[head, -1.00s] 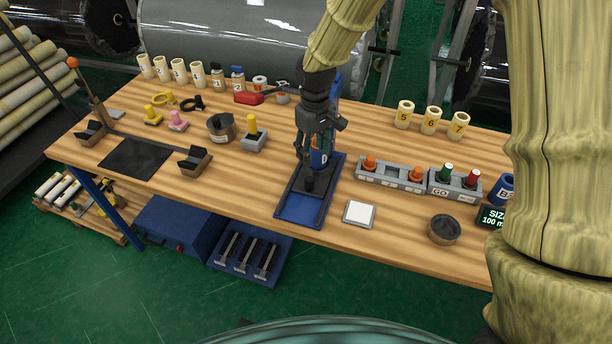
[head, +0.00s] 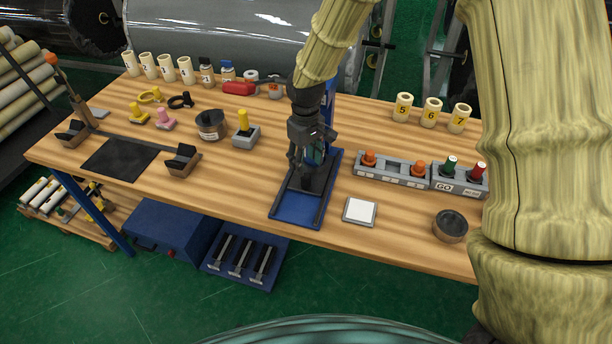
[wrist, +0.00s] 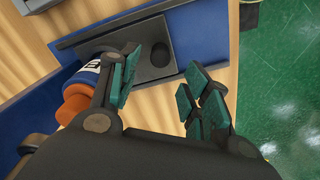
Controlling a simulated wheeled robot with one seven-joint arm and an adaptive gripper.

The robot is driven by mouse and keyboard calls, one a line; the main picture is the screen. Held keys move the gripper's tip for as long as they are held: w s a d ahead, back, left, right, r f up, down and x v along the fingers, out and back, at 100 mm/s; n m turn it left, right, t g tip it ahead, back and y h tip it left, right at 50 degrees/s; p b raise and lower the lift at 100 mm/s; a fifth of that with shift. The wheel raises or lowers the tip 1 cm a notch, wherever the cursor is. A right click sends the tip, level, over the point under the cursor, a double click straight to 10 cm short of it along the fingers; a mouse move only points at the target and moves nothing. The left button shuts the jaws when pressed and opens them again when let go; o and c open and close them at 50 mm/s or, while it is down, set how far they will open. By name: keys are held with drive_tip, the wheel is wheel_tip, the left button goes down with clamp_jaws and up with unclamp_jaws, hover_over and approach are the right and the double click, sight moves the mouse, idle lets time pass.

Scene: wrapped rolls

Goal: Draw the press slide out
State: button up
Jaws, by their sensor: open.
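The press (head: 298,208) stands at the front middle of the bench, with a blue base between dark side rails and a blue column behind my arm. Its slide (wrist: 125,66) is a dark plate with a round black knob (wrist: 159,54), seen from above in the wrist view. In the head view the dark slide (head: 318,182) shows at the rear part of the base, partly hidden by my gripper. My gripper (wrist: 164,64) is open, its teal-padded fingers either side of the knob in the picture. Contact with the knob cannot be told.
A blue, white and orange cylinder (wrist: 82,88) is close beside my left finger in the wrist view. A white square pad (head: 360,210) and a grey holder with orange knobs (head: 392,170) lie right of the press. Green floor is open in front.

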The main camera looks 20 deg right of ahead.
sight(306, 176)
drive_tip(key=shift+f+p, duration=1)
drive_tip(key=shift+f, duration=2.8)
clamp_jaws()
